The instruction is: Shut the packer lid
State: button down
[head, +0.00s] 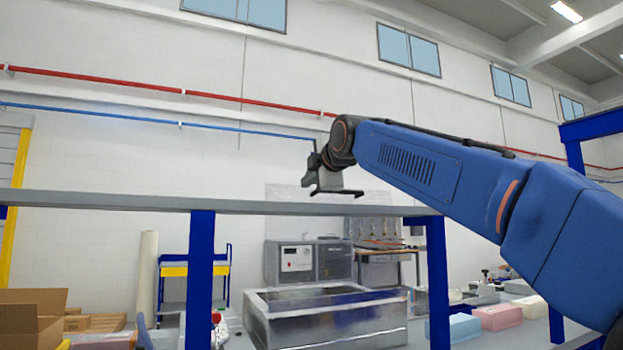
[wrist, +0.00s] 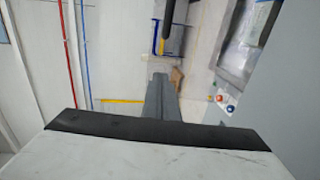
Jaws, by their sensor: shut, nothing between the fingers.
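The packer (head: 325,331) is a shiny metal box low in the middle of the head view, beyond the shelf frame, with a dark interior showing at its top. A faint see-through panel (head: 288,193) stands upright above and behind it, seemingly its raised lid; the shelf hides part of it. The packer also seems to show at the upper right of the wrist view (wrist: 236,52). My gripper (head: 308,181) is shut and empty, high above the packer in the picture, just over the line of the shelf. It appears apart from the panel, but depth is hard to judge.
A grey shelf (head: 120,201) on blue posts (head: 201,270) crosses the head view below my gripper. Grey cabinets (head: 308,260) stand behind the packer. Blue and pink foam blocks (head: 500,317) lie at right, an open carton (head: 30,315) at left.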

aim_at(293, 194)
jog(key=x, duration=0.8)
jog(key=shift+w, duration=0.3)
jog(key=shift+w+a, duration=0.1)
